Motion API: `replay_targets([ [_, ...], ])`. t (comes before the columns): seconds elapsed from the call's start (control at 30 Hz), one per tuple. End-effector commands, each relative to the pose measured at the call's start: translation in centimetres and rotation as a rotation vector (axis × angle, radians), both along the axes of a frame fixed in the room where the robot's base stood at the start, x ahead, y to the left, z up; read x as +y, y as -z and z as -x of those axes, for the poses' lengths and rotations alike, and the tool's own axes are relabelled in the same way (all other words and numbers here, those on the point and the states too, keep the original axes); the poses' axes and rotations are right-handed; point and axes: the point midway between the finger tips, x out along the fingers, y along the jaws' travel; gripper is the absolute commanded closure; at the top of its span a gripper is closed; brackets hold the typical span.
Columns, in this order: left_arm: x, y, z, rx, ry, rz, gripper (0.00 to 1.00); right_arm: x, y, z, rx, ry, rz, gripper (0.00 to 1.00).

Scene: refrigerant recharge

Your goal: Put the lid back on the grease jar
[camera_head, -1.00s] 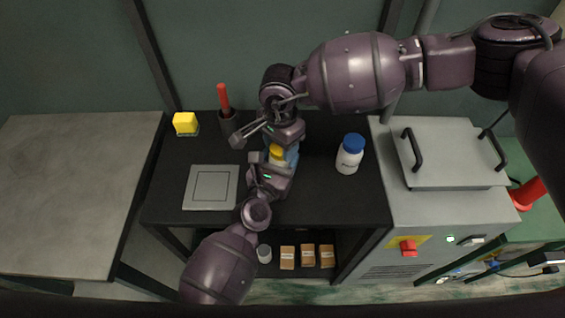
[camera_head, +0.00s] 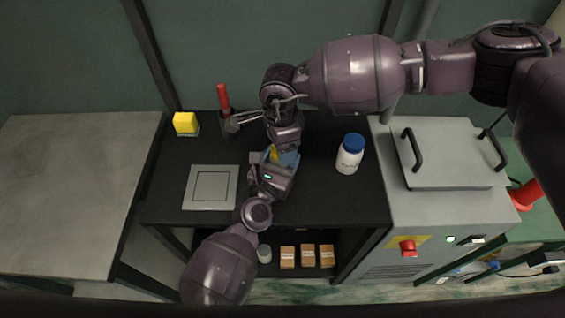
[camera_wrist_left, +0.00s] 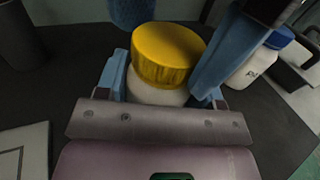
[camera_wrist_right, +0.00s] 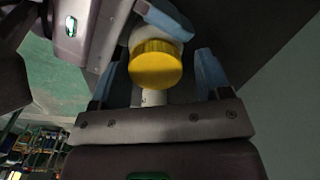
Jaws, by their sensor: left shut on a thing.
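The white grease jar (camera_wrist_left: 158,94) stands between the blue fingers of my left gripper (camera_wrist_left: 165,90), which is shut on it. The yellow lid (camera_wrist_left: 168,52) rests on top of the jar; I cannot tell whether it is fully seated. The lid also shows in the right wrist view (camera_wrist_right: 155,65). My right gripper (camera_wrist_right: 158,80) is open, its blue fingers apart on both sides of the lid, with a clear gap on the right. In the head view the lid (camera_head: 273,153) is mostly hidden between my left gripper (camera_head: 282,163) and my right gripper (camera_head: 285,150).
A white bottle with a blue cap (camera_head: 349,155) stands right of the grippers. A grey square plate (camera_head: 211,187) lies left. A cup with a red-handled tool (camera_head: 224,97) and a yellow block (camera_head: 185,122) stand behind. Small boxes (camera_head: 308,256) sit on the lower shelf.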

Motion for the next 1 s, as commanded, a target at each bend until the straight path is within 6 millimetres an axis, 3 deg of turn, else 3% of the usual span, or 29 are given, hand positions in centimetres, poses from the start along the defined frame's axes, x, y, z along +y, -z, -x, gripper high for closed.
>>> replay_targets([
  [0.47,0.5,0.1,-0.3,0.0,-0.01,-0.002,1.0,0.2,-0.2,0.7,0.017,-0.01,0.001,0.19],
  [0.67,0.4,0.1,-0.2,0.0,-0.007,-0.002,1.0,0.1,-2.8,0.4,0.009,-0.008,0.0,0.19],
  [1.0,0.2,0.1,-0.1,0.002,-0.004,-0.001,1.0,0.1,-9.2,0.2,0.003,-0.004,0.0,0.19],
])
